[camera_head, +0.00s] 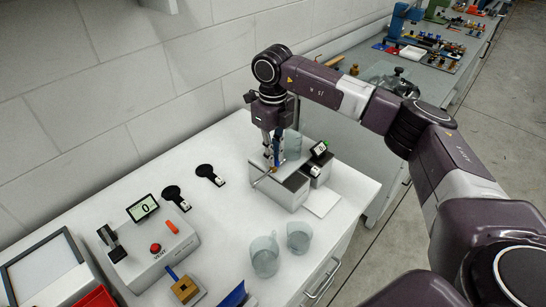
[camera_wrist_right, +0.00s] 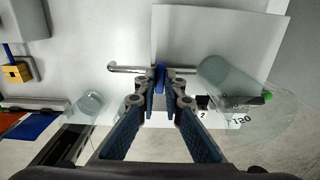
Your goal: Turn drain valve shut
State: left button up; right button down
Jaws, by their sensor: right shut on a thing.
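The drain valve shows as a small blue handle (camera_wrist_right: 159,78) on a thin metal pipe (camera_wrist_right: 124,69) in the right wrist view. My right gripper (camera_wrist_right: 160,84) is shut on this blue handle, one finger on each side. In the head view my right gripper (camera_head: 274,164) points down at the front of a grey box-shaped apparatus (camera_head: 290,188), whose thin spout (camera_head: 262,180) sticks out to the left. A clear vessel (camera_head: 293,146) stands behind the gripper, partly hidden by it. The fingers cover much of the valve. My left gripper is not in view.
Two clear beakers (camera_head: 264,258) (camera_head: 299,238) stand near the table's front edge. A grey control box (camera_head: 150,240) with a red button stands at left.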

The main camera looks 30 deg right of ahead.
jog(key=shift+w+r, duration=0.1)
jog(key=shift+r, duration=0.05)
dwell(0.3)
jog(key=c, duration=2)
grip_release()
jog(key=shift+c, duration=0.2)
notch_tip(320, 180, up, 12)
